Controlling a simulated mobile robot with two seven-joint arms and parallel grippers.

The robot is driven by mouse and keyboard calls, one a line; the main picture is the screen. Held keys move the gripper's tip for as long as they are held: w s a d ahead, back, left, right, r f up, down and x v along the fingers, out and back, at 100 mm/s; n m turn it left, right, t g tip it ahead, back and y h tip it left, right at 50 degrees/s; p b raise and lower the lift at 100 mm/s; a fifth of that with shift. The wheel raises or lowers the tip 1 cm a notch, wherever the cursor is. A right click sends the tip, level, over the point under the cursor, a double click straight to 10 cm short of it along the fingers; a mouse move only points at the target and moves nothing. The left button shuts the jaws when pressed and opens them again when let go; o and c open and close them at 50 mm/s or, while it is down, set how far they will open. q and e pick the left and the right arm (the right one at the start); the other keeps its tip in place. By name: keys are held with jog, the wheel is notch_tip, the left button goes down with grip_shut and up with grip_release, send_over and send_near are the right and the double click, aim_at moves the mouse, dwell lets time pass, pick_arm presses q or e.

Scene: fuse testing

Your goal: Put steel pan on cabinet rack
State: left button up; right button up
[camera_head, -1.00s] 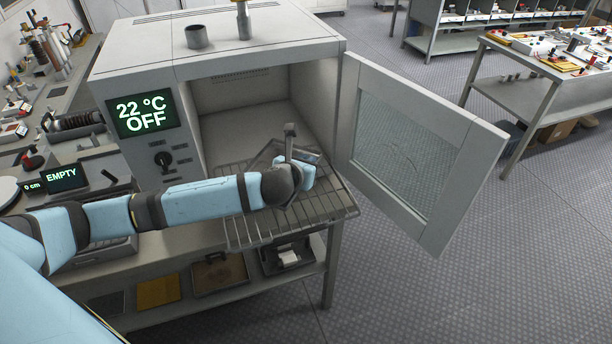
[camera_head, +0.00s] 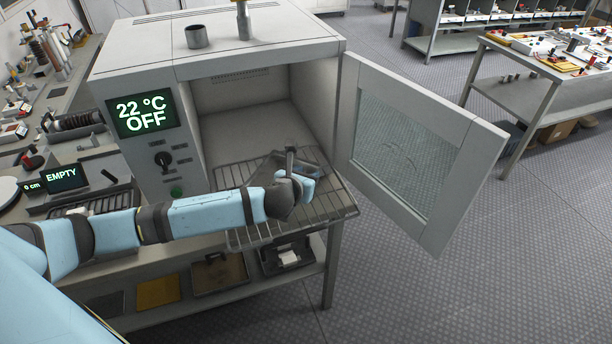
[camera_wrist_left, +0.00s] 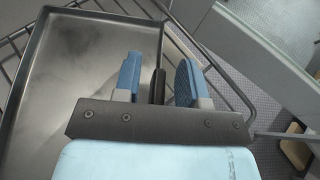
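The steel pan (camera_wrist_left: 95,65) is a flat, shiny grey tray with a raised rim. It fills the left of the left wrist view, with rack wires beneath and past its rim. The wire cabinet rack (camera_head: 335,203) sticks out of the open cabinet front; it also shows in the wrist view (camera_wrist_left: 222,82). My left gripper (camera_head: 306,176) is over the extended rack. In the wrist view its blue fingers (camera_wrist_left: 159,82) are apart, near the pan's right rim, with a dark upright strip between them. My right gripper is not in view.
The cabinet (camera_head: 250,65) reads 22 °C OFF. Its glazed door (camera_head: 425,155) stands open at the right of the rack. A bench with instruments (camera_head: 60,110) is at the left, and a lower shelf (camera_head: 225,285) is below the rack. Floor is clear at front right.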

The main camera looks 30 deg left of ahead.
pick_arm(q)
jog(key=shift+r, duration=0.15)
jog(key=v, duration=1.2)
jog(key=shift+r+b, duration=0.1)
jog(key=shift+b, duration=0.2)
